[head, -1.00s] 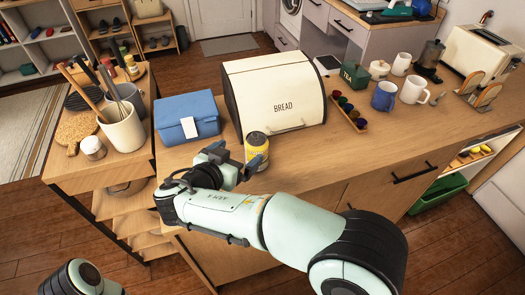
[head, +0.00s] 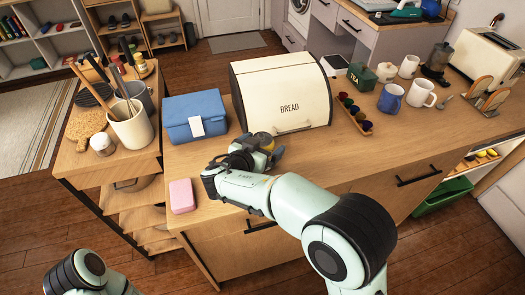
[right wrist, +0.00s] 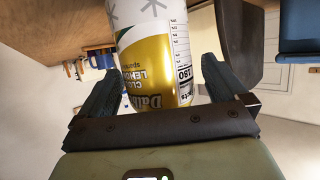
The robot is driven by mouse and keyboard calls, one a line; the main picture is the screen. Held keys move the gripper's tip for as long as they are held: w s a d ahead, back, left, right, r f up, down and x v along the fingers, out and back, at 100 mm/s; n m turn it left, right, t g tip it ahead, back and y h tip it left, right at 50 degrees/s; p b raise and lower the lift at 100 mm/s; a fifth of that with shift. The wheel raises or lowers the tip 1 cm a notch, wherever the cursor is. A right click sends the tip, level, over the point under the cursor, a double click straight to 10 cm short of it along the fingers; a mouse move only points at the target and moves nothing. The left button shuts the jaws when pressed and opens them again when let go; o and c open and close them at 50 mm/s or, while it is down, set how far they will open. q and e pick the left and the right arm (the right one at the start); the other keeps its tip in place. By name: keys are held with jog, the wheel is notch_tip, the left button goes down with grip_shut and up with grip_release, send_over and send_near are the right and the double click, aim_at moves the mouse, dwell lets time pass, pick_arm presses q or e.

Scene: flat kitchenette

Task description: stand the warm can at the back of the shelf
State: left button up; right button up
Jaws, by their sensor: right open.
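The can (head: 263,138) is yellow and white and stands upright on the wooden counter (head: 400,150) in front of the bread box. In the right wrist view the can (right wrist: 155,62) shows a gold band with lettering and a white band with grey snowflakes. My right gripper (head: 261,151) is at the can, with its open fingers on either side of it; in the right wrist view a gap shows at the right finger. My left gripper is out of view; only part of my left arm shows at bottom left.
The cream bread box (head: 281,92) stands close behind the can. A blue box (head: 193,118) and a pink block (head: 182,196) are to the left. A row of small cups (head: 354,113) and mugs (head: 391,98) stand right. A low compartment (head: 482,158) holds yellow items.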

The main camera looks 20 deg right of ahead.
jog(key=shift+r, duration=0.1)
jog(key=c, duration=1.4)
